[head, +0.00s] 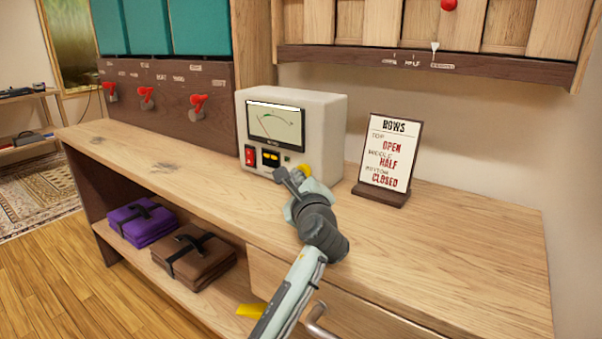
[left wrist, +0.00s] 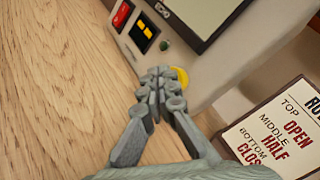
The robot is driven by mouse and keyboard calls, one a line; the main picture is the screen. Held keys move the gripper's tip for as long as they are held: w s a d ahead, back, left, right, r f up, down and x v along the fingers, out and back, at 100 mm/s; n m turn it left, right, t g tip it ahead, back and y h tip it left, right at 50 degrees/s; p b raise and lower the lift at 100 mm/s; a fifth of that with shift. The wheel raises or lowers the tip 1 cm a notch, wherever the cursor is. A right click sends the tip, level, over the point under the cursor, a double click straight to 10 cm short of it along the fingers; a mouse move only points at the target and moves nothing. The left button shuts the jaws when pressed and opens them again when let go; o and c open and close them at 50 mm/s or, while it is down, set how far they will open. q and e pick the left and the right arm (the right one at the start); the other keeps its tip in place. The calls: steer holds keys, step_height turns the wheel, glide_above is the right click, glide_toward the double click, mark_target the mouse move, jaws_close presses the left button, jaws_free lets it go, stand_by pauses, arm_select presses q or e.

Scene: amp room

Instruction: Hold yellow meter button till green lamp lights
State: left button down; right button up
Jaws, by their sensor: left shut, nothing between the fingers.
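The cream meter box (head: 325,120) stands on the wooden bench, with a dial, a red switch (head: 250,155) and a yellow round button (head: 305,170) low on its front. The button also shows in the left wrist view (left wrist: 183,76). A small lamp (left wrist: 164,45) beside it looks dark green and unlit. My left gripper (left wrist: 163,82) is shut and empty, its fingertips at the button and partly covering it. I cannot tell whether they touch or press it. In the head view the left gripper (head: 287,176) reaches in from the front. My right gripper is not in view.
A sign (head: 388,155) reading "ROWS" stands right of the meter. A dark panel with red-handled levers (head: 146,98) is to the left. Purple (head: 140,222) and brown (head: 194,256) strapped bundles lie on the shelf below. The bench top right of my arm is clear.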

arm_select(q)
steer(key=shift+w+d, duration=0.25)
steer(key=shift+w, duration=0.15)
stand_by(0.3)
stand_by(2.9)
steer(key=shift+s+a+r+p, duration=0.15)
steer(key=shift+s+a+p, duration=0.25)
steer(key=shift+p, duration=0.3)
steer(key=shift+s+a+p, duration=0.15)
steer(key=shift+s+p, duration=0.15)
steer(key=shift+s, duration=0.1)
